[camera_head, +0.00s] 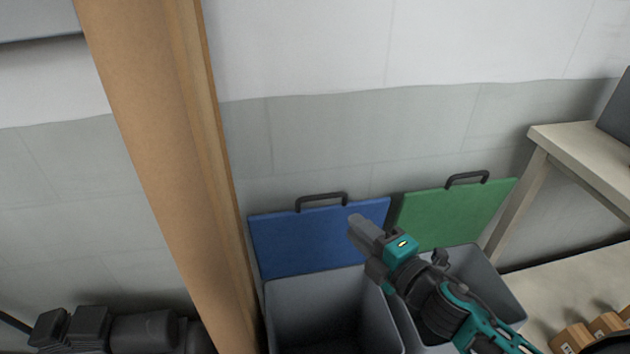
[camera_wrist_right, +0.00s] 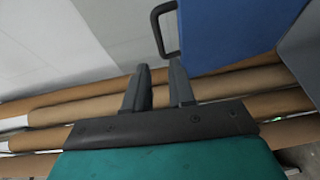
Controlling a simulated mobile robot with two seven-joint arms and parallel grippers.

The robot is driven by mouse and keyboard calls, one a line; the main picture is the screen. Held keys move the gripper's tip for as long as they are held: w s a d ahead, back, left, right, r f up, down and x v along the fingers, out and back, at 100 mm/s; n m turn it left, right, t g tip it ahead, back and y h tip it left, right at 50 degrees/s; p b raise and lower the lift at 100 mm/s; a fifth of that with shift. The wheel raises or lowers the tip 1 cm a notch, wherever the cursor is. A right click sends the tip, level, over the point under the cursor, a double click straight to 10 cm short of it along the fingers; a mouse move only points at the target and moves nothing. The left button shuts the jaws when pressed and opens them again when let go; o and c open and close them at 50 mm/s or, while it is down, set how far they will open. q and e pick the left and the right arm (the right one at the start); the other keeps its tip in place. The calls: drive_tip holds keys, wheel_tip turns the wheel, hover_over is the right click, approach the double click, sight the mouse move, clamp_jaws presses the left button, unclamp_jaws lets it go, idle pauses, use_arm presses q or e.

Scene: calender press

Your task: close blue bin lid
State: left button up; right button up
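The blue lid (camera_head: 318,238) stands open and upright against the wall, behind its grey bin (camera_head: 330,307). A dark handle (camera_head: 321,199) sits on the lid's top edge. In the right wrist view the blue lid (camera_wrist_right: 225,30) is at the upper right, with its handle (camera_wrist_right: 160,28) at its left edge. My right gripper (camera_head: 358,224) is in front of the lid's right part, and no contact with it shows. In the wrist view its fingers (camera_wrist_right: 160,88) are a little apart with nothing between them. My left gripper (camera_head: 65,328) is at the lower left, away from the bins; its finger gap is unclear.
A green lid (camera_head: 455,215) stands open behind a second grey bin (camera_head: 485,272) to the right. A wooden post (camera_head: 175,150) rises left of the blue bin. A table (camera_head: 575,145) stands at the right, with small brown boxes (camera_head: 605,325) below it.

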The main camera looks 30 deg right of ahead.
sight(322, 199)
drive_tip(key=w, duration=0.4)
drive_tip(key=w+a, duration=0.1)
drive_tip(key=w, duration=0.3)
drive_tip(key=w+a, duration=0.1)
drive_tip(key=w, duration=0.3)
drive_tip(key=shift+w+f, duration=0.15)
drive_tip(key=shift+f, duration=0.25)
drive_tip(key=shift+c, duration=0.4)
clamp_jaws()
